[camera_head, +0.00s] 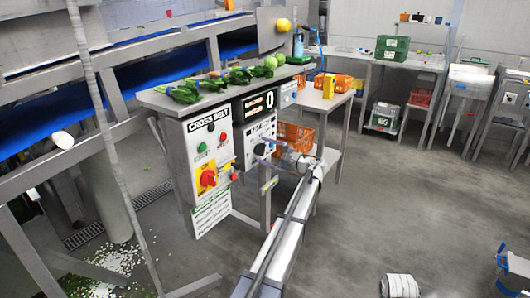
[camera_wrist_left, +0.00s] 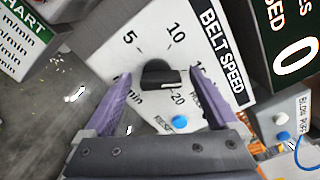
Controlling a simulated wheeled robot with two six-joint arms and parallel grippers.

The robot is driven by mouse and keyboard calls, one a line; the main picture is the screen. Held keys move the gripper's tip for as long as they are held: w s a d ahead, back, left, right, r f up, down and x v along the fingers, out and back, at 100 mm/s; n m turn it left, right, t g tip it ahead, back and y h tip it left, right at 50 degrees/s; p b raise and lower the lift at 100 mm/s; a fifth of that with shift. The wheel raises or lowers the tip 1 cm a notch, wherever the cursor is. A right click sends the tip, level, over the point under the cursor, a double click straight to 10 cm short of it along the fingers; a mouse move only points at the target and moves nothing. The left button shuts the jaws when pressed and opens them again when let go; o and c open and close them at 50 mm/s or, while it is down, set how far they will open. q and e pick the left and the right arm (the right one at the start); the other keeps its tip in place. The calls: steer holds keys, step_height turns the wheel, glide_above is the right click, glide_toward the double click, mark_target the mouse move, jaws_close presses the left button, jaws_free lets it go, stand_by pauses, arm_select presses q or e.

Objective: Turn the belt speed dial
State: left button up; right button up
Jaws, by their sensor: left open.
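The belt speed dial (camera_wrist_left: 158,74) is a black knob on a white panel marked BELT SPEED. In the left wrist view its pale pointer line faces right, near the 20 mark. My left gripper (camera_wrist_left: 165,98) is open, with one purple finger on each side of the dial and gaps between them and the knob. In the head view my left gripper (camera_head: 271,145) is in front of the speed panel (camera_head: 255,132), and the dial is partly hidden there. The display (camera_head: 260,104) above it reads 0. My right gripper is not in view.
The CROSS BELT panel (camera_head: 207,153), with buttons and a red-yellow switch, stands left of the speed panel. In the left wrist view a blue RESET button (camera_wrist_left: 180,121) sits below the dial. Greens (camera_head: 240,76) lie on the ledge above. Open floor (camera_head: 400,210) is to the right.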

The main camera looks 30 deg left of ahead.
arm_select(q)
steer(key=d, duration=0.7)
steer(key=shift+s+d, duration=0.3)
steer(key=shift+d, duration=0.1)
steer(key=s+d+f+n+g+h, duration=0.1)
steer(key=s+d+f+h, duration=0.55)
steer(key=s+d, duration=0.55)
steer(key=s+d+f+n+h, duration=0.1)
steer(key=s+d+f+h, duration=0.4)
steer(key=s+d+f, duration=0.55)
steer(key=s+d+f+n+g+h, duration=0.1)
steer(key=s+d+f+h, duration=0.4)
steer(key=s+d, duration=0.9)
step_height(320, 180, up, 30)
steer(key=p, duration=2.9)
steer(key=shift+s+a+p, duration=0.2)
steer(key=shift+a+p, duration=0.1)
steer(key=shift+f, duration=0.1)
